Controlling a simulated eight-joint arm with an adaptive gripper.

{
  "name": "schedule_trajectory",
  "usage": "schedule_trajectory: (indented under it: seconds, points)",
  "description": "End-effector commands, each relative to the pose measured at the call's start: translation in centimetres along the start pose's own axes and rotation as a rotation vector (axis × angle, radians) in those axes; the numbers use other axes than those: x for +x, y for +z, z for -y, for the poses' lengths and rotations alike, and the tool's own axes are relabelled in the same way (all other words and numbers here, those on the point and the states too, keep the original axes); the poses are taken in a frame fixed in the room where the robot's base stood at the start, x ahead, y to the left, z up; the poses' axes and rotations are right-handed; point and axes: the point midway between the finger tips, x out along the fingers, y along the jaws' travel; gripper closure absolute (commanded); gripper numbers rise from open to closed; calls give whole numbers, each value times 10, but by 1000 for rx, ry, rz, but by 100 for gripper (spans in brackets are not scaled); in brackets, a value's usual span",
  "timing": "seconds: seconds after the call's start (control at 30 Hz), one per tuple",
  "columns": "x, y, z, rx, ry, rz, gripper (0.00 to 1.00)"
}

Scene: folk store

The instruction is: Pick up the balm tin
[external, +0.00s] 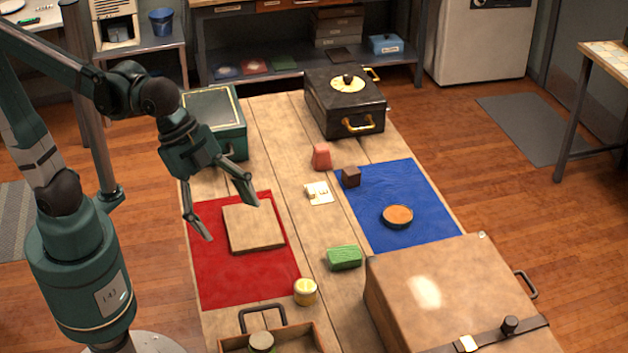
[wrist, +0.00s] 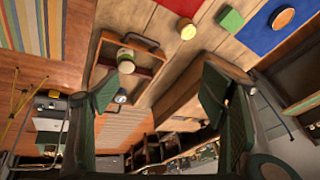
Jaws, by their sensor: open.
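A low, round, dark-sided tin with an orange-brown top (external: 397,216) lies flat on the blue mat (external: 425,195); by its shape it looks like the balm tin. It also shows in the wrist view (wrist: 283,17) at the top right. A small yellow-and-white round container (external: 305,291) stands by the red mat's near right corner; I cannot tell its contents. My gripper (external: 231,220) is open and empty, above the red mat and tan board, well left of the round tin. Its two spread fingers (wrist: 160,92) also show in the wrist view with nothing between them.
A green block (external: 344,258), dark cube (external: 351,177), reddish block (external: 321,157) and pale card (external: 318,193) lie mid-table. A large tan case (external: 440,285) stands near right. A wooden tray (external: 308,337) holds a jar (external: 262,341). Black (external: 345,110) and green boxes (external: 214,110) stand at the back.

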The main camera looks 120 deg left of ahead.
Motion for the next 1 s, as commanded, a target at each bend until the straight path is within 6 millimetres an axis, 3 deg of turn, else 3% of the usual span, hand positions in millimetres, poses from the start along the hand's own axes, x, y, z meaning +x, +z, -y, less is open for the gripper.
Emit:
schedule_trajectory:
  seconds: [0.4,1.0]
  points:
    - [19,-38,73,151,23,72,29]
    - [67,-67,185,368,91,157,29]
